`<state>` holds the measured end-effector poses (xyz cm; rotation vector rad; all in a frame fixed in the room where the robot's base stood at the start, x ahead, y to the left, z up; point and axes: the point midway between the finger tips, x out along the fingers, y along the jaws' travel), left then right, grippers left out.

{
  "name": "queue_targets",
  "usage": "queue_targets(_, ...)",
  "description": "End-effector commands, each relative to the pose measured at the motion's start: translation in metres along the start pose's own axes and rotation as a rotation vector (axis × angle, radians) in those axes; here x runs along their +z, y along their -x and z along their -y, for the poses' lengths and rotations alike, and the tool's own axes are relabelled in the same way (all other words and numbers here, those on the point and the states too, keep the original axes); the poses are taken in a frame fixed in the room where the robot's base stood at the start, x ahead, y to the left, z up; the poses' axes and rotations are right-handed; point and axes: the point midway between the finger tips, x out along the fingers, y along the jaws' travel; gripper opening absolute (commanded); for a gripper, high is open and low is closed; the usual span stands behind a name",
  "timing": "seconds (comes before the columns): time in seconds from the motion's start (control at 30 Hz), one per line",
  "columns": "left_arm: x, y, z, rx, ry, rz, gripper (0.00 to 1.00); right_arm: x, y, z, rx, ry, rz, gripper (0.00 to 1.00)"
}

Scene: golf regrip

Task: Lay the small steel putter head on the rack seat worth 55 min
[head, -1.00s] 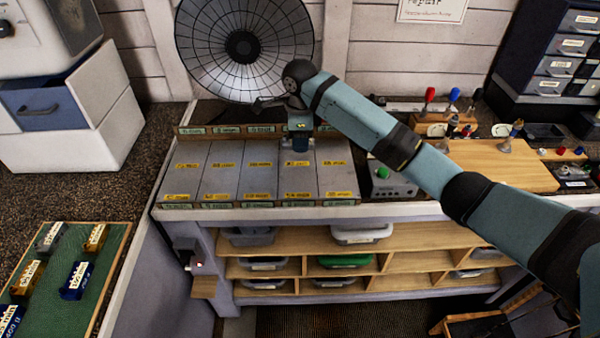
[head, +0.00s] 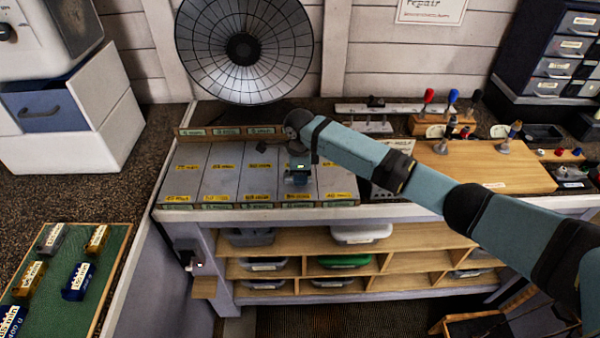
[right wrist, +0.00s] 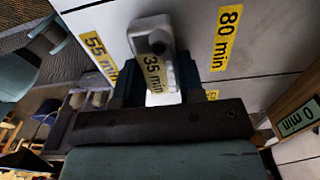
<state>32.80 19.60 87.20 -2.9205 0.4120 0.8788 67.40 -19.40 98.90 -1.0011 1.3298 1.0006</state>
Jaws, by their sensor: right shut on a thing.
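My right gripper (head: 298,176) is over the front half of the grey rack (head: 222,184), around its fourth panel from the left. In the right wrist view it is shut on a small pale steel block with a round dark socket, the putter head (right wrist: 148,30). A yellow "35 min" tag (right wrist: 152,72) shows between the fingers. A yellow "55 min" label (right wrist: 100,55) lies left of the head and an "80 min" label (right wrist: 229,38) right of it. Whether the head touches the rack is hidden. My left gripper is not in view.
A dark round dish (head: 243,50) stands behind the rack. A grey box (head: 385,178) and a wooden board (head: 485,165) lie to the right. A green tray (head: 75,235) with several small labelled blocks is at the lower left. The rack's left panels are clear.

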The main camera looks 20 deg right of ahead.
Motion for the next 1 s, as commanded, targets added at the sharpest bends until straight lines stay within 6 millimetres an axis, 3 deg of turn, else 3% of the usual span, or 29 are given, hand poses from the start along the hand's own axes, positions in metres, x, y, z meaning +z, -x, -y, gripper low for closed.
queue_targets(0.13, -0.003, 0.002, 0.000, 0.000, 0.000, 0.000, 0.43, 0.000, -0.002, 0.000, 0.000, 0.000, 0.000, 0.07)
queue_targets(0.17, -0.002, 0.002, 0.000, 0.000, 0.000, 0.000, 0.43, 0.000, -0.002, 0.000, 0.000, 0.000, 0.000, 0.43)
queue_targets(0.23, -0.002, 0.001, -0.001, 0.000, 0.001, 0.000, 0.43, 0.000, -0.002, 0.000, 0.000, 0.000, 0.000, 0.59)
queue_targets(0.27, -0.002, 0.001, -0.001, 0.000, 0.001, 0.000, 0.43, 0.000, -0.002, 0.000, 0.000, 0.000, 0.000, 0.61)
queue_targets(0.63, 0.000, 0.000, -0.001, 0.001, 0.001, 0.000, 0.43, 0.000, 0.005, 0.000, -0.001, 0.001, 0.002, 0.61)
queue_targets(1.0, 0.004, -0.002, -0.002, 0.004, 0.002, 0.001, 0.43, 0.001, 0.079, 0.001, -0.002, 0.001, 0.003, 0.61)
